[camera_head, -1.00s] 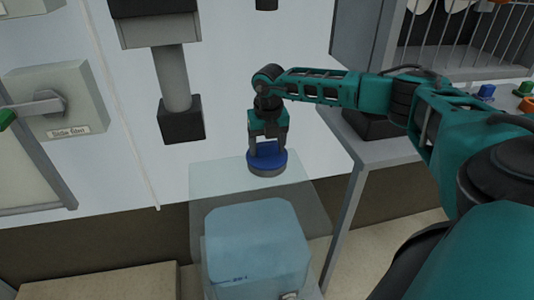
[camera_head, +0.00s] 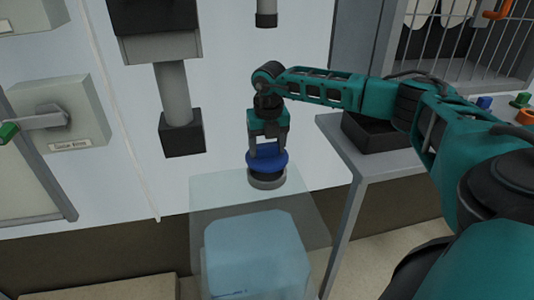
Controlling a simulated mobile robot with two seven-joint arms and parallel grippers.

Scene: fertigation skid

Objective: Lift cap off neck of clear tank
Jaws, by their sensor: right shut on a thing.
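The clear tank (camera_head: 310,214) is a see-through box at the bottom middle, with pale blue contents (camera_head: 257,250) inside. Its grey ring-shaped neck (camera_head: 267,182) stands at the back of its top, with a dark opening partly in view. The blue cap (camera_head: 266,161) is just above the neck, hiding the back of the opening. My right gripper (camera_head: 267,148) points down from above and is shut on the cap, one finger at each side. Whether the cap's rear edge is clear of the neck I cannot tell. My left gripper is not in view.
A grey column with a dark foot (camera_head: 182,135) hangs left of the gripper. A wall box with a green-tipped handle (camera_head: 68,115) is at far left. A grey bench (camera_head: 339,135) with a black tray (camera_head: 377,136) stands right of the tank, under my right arm.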

